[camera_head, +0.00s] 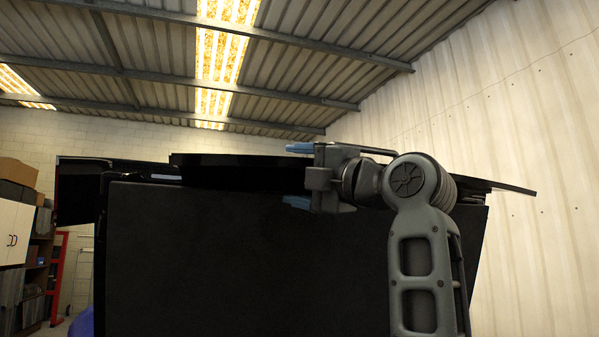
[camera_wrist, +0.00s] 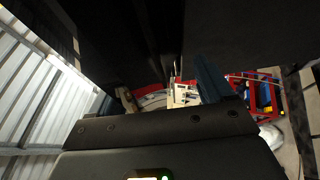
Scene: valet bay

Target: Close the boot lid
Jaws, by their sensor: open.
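The boot lid (camera_head: 230,260) is raised and fills the middle of the head view as a broad black panel. Its dark upper edge runs across below the roof beams. My gripper (camera_head: 298,175) is in front of the lid's upper part, right of centre, pointing left. Its two blue-tipped fingers are apart, one above the other, with nothing visible between them. I cannot tell whether it touches the lid. In the wrist view, dark panelling (camera_wrist: 250,35) fills the top, and one blue finger (camera_wrist: 210,80) shows against it. The latch and the boot opening cannot be made out.
A white cabinet (camera_head: 14,232) with boxes on top (camera_head: 18,172) and a red-framed rack (camera_head: 57,270) stand at the left. A pale corrugated wall (camera_head: 545,150) rises on the right. The wrist view shows a red rack (camera_wrist: 265,95) at right.

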